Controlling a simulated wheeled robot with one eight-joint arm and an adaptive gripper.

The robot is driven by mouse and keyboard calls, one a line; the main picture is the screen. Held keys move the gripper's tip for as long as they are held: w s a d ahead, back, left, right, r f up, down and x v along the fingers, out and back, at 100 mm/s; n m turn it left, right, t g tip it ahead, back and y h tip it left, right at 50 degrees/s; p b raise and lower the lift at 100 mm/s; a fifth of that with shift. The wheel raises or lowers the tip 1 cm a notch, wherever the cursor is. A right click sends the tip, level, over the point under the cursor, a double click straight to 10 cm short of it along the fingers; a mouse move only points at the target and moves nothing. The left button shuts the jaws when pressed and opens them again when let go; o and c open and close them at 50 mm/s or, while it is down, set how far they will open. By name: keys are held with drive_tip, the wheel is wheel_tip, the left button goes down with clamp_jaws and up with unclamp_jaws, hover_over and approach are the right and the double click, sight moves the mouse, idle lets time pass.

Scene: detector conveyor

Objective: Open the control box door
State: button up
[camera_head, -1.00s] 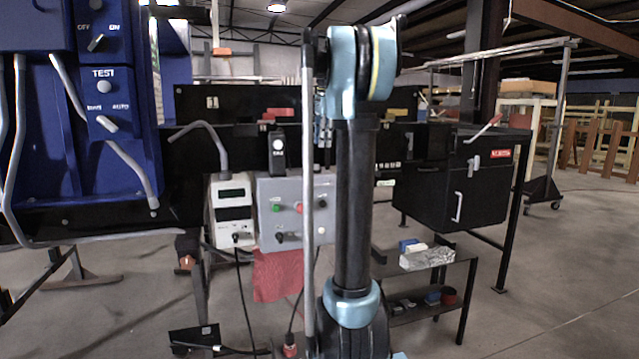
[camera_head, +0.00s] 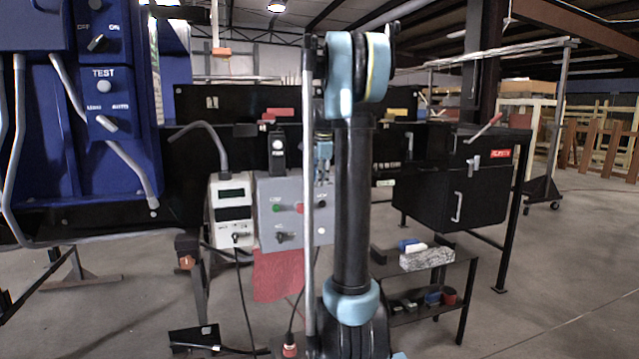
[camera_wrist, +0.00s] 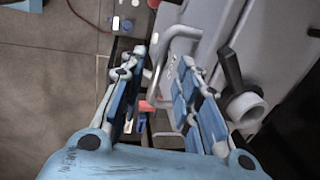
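The grey control box (camera_head: 272,220) stands left of my arm in the head view, with a green button, a red button and dark switches on its front. Its right part is hidden behind my arm. In the wrist view a grey face (camera_wrist: 215,18) fills the top, with a bent grey handle (camera_wrist: 159,62) on it. My gripper (camera_wrist: 165,90) is open, its blue-padded fingers on either side of the handle; contact cannot be told. In the head view my gripper (camera_head: 323,160) shows partly, in front of the box's upper right. The door looks shut.
A black knob on a pale round base (camera_wrist: 243,100) sticks out close to the right finger. A white meter box (camera_head: 231,212) stands left of the control box, and a red cloth (camera_head: 277,275) hangs below. A low black shelf (camera_head: 440,310) stands at the right.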

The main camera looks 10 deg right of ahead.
drive_tip(key=shift+f, duration=0.5)
clamp_jaws()
